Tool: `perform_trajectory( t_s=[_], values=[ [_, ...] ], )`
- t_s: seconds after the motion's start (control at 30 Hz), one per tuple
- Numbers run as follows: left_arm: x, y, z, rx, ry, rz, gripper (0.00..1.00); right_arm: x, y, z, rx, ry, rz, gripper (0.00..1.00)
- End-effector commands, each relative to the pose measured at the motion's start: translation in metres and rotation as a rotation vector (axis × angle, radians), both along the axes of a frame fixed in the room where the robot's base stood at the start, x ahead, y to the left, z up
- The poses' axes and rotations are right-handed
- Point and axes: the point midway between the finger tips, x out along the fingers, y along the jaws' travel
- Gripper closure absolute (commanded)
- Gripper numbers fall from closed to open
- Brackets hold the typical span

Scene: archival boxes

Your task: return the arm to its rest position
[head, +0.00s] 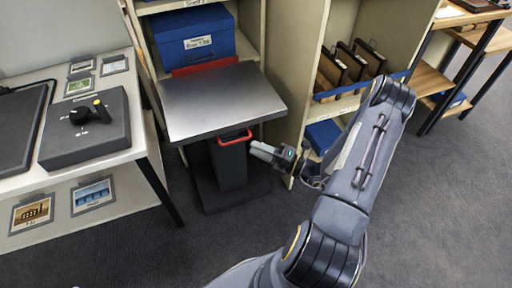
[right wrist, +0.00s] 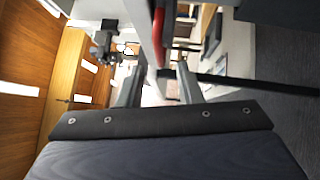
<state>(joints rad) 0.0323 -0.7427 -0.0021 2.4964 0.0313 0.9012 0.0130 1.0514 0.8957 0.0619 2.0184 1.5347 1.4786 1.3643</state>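My right arm comes in from the bottom right of the head view. Its gripper (head: 256,150) points left, close beside the red handle (head: 235,138) of the lift cart, with a small gap visible between them. In the right wrist view, the two fingers of my right gripper (right wrist: 158,82) stand apart with nothing held between them. The red handle (right wrist: 158,32) shows beyond the fingertips there. I do not see my left gripper in the head view.
The cart's grey platform (head: 220,100) stands against the shelf holding a blue box (head: 194,40). A console (head: 88,130) with a black knob rests on the left table. More shelving (head: 345,60) is behind my right arm. Dark floor is clear at the front left.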

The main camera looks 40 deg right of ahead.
Motion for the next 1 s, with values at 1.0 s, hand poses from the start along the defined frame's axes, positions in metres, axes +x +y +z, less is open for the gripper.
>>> perform_trajectory(
  t_s=[1.0],
  values=[
    [0.0, 0.0, 0.0, 0.0, 0.0, 0.0, 0.68, -0.132, 0.154, 0.144, -1.593, -1.322, 1.058, 0.68]
  ],
)
